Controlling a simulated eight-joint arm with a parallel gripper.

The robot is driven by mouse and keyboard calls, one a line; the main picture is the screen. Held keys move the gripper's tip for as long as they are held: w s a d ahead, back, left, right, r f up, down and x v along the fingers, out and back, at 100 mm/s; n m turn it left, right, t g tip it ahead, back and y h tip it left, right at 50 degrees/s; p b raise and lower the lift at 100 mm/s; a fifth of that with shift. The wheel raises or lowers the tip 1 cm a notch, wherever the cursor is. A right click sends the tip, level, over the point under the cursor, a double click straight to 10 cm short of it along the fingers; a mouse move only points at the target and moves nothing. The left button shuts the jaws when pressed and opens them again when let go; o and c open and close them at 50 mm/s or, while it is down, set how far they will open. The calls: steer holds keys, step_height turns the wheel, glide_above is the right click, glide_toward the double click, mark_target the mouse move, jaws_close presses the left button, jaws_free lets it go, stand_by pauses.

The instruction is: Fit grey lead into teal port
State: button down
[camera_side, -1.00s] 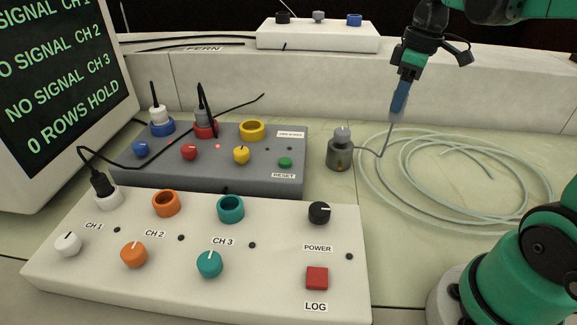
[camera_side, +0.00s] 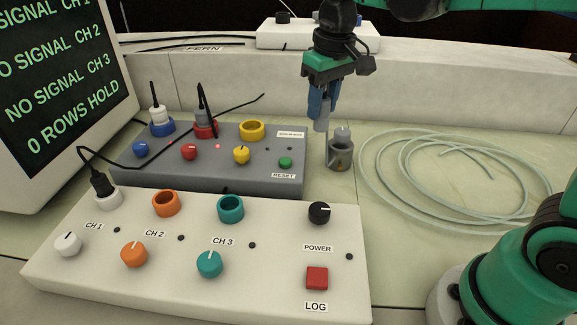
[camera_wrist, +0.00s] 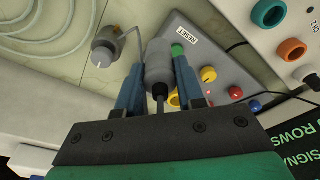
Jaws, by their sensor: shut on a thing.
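My gripper (camera_side: 321,108) is shut on a grey cylindrical plug, the grey lead (camera_side: 322,124), which points down. In the wrist view the grey lead (camera_wrist: 158,62) sits between the two blue fingers, with a dark cable end running back toward the palm. The teal port (camera_side: 230,219) is an open, empty ring on the white panel, in front and to the left of my gripper. It also shows at the top right of the wrist view (camera_wrist: 257,19). The lead is apart from the port.
A dark grey canister (camera_side: 340,157) with a light knob stands just below and right of the lead. A grey box (camera_side: 245,180) with coloured ports lies to the left. An orange port (camera_side: 165,212) is beside the teal one. Clear tubing (camera_side: 400,207) lies coiled at right.

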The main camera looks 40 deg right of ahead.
stand_by(0.4)
steer(key=w+a+r+n, duration=0.1)
steer(key=a+r+n, duration=0.1)
steer(key=a+r, duration=0.5)
steer(key=w+a+r+n, duration=0.1)
steer(key=a+r+n, duration=0.15)
steer(key=a, duration=0.75)
steer(key=shift+m, duration=0.25)
step_height(320, 180, down, 19)
steer(key=shift+s+a+r, duration=0.1)
steer(key=shift+s+a, duration=0.05)
steer(key=c, duration=0.5)
jaws_free()
steer(key=shift+c, duration=0.2)
